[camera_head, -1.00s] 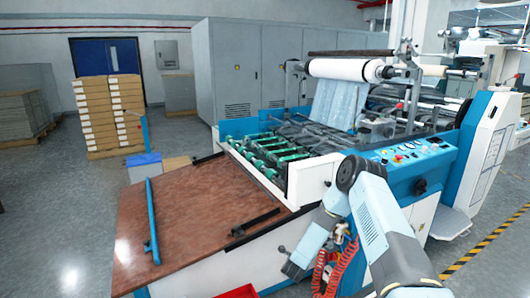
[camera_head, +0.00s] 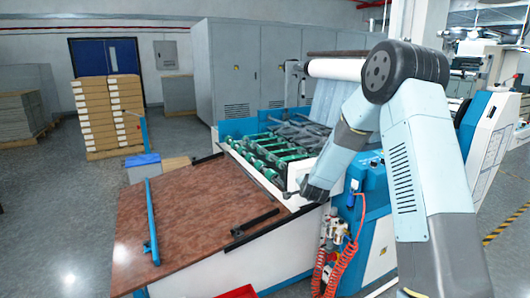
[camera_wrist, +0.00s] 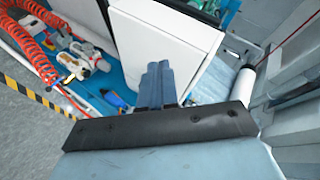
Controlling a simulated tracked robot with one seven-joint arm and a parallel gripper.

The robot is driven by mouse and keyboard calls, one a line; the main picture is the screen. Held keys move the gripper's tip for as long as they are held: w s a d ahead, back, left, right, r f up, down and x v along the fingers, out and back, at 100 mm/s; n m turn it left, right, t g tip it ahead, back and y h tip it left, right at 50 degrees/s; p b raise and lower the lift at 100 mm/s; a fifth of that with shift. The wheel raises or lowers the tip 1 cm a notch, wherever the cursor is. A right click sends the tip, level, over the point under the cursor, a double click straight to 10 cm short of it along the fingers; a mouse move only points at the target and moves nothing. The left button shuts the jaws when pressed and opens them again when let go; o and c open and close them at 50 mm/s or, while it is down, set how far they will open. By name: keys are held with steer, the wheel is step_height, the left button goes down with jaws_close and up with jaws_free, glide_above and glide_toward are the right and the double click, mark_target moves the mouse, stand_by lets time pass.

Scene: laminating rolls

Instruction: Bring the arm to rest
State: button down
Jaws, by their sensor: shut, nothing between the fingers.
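My gripper shows in the wrist view (camera_wrist: 158,70) with its two dark blue-grey fingers together and nothing between them. In the head view the arm is bent, with its large elbow joint high at the upper right and the forearm sloping down to the left. The dark wrist end (camera_head: 315,191) hangs beside the front corner of the laminating machine (camera_head: 375,222), just right of the brown table. Whether it touches the machine cannot be told; the fingertips are not clear in the head view.
The brown table (camera_head: 185,215) carries a blue bar (camera_head: 151,220). Green rollers (camera_head: 270,150) and a white roll (camera_head: 335,68) sit behind the arm. Red coiled hoses (camera_head: 350,255) hang below the wrist; they also show in the wrist view (camera_wrist: 28,50). Open floor lies at left.

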steer(key=s+d+r+n+g, duration=0.25)
steer(key=s+r+n, duration=0.45)
steer(key=s+r, duration=1.3)
steer(key=s+d+r+n+g, duration=0.2)
steer(key=s, duration=1.3)
steer(key=s+d+r+n+g, duration=0.2)
steer(key=s+d+n, duration=0.1)
steer(key=s, duration=1.2)
steer(key=shift+s+d, duration=0.15)
steer(key=shift+s, duration=0.15)
